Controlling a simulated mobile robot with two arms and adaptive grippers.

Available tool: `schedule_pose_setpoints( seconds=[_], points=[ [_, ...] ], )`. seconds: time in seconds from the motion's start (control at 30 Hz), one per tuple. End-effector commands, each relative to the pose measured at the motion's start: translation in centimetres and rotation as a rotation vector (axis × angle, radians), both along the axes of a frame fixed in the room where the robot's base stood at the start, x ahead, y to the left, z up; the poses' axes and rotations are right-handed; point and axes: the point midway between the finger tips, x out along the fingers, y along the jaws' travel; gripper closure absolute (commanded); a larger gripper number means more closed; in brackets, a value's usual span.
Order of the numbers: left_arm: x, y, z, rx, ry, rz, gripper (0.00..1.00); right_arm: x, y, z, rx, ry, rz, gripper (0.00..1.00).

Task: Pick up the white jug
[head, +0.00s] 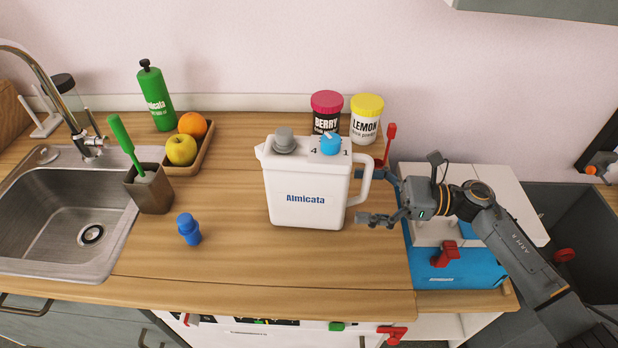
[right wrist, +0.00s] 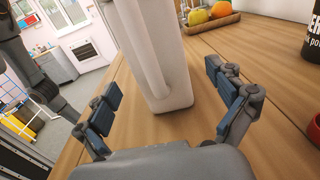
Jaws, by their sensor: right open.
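The white jug (head: 300,205) with "Almicata" on its front stands upright on the wooden counter in the middle of the head view. It has a grey cap and a blue knob on top, and a handle on its right side. My right gripper (head: 368,197) is open at the right of the jug, its fingers close to the handle. In the right wrist view the jug (right wrist: 160,60) and its handle stand between and ahead of the spread fingers (right wrist: 165,98). I cannot tell whether any finger touches the handle. My left gripper is not in view.
Berry (head: 326,112) and lemon (head: 366,118) tubs stand behind the jug. A blue and white box (head: 455,268) lies under my right arm.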

Motion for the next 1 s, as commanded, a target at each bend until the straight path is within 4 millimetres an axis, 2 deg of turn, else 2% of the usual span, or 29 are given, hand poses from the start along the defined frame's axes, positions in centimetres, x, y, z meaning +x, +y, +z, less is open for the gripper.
schedule_pose_setpoints(
  seconds=[0.17, 0.4, 0.6, 0.8, 0.83, 0.87, 1.0],
  points=[
    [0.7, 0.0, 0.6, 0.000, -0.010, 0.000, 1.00, 0.1, 1.3, 0.1, 0.000, 0.000, 0.000, 0.06],
    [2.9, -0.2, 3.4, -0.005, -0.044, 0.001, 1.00, -0.2, 4.6, 0.5, 0.002, 0.002, 0.001, 0.06],
    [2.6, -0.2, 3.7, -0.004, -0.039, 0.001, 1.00, 0.0, 6.3, 0.0, 0.000, 0.001, -0.001, 0.06],
    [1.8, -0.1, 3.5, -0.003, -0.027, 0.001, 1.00, 0.0, 6.3, -0.1, 0.000, 0.000, -0.001, 0.06],
    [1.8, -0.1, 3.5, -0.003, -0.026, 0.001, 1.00, 0.0, 6.3, -0.1, 0.000, 0.000, -0.001, 0.08],
    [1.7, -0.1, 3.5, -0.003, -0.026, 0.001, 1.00, 0.0, 6.3, -0.1, 0.000, 0.000, -0.001, 0.14],
    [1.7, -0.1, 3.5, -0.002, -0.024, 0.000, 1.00, 0.0, 6.3, -0.1, 0.000, 0.001, -0.001, 0.42]
  ],
)
